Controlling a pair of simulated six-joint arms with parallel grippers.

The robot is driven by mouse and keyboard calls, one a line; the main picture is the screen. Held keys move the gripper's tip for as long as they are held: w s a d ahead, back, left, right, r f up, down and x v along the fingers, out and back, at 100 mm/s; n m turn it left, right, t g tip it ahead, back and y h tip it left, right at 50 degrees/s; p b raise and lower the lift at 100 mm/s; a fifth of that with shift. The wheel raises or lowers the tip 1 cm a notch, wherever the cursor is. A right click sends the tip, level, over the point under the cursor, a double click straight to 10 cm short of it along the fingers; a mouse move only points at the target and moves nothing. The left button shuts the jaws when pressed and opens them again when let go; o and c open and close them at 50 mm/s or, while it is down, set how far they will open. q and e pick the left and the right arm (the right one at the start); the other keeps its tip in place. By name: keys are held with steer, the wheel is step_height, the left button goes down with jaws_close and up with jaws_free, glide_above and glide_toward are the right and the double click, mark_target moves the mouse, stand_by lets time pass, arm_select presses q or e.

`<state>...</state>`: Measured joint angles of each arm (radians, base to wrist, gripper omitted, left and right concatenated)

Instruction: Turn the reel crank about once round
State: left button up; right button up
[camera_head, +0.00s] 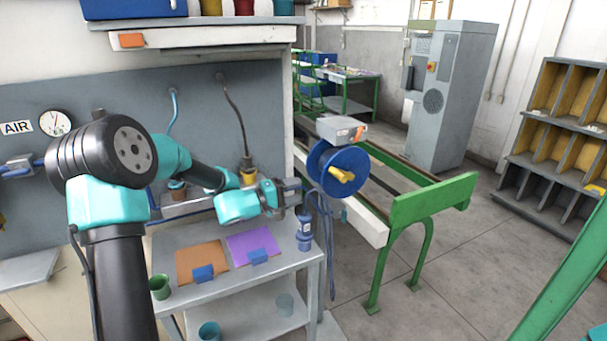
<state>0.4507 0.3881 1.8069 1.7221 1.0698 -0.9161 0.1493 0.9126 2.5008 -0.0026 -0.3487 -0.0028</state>
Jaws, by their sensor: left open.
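The blue reel (326,168) hangs below a grey box at the end of the bench, right of the picture's middle. Its yellow crank (341,174) sticks out from the reel's face. My left gripper (297,191) is open and just left of the reel, with its fingers pointing toward it. The frame does not show whether the fingers touch the reel's rim. The crank is apart from the fingers. My right gripper is not in view.
A green-framed bench (432,203) stands to the right.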

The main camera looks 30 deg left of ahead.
mark_target(336, 177)
arm_select(q)
steer(key=shift+s+a+r, duration=0.15)
steer(key=shift+a+r, duration=0.05)
steer(key=shift+r, duration=0.05)
steer(key=shift+d, duration=0.1)
steer(key=x, duration=1.7)
steer(key=shift+r, duration=0.3)
steer(key=shift+d, duration=0.1)
steer(key=shift+c, duration=0.5)
jaws_close()
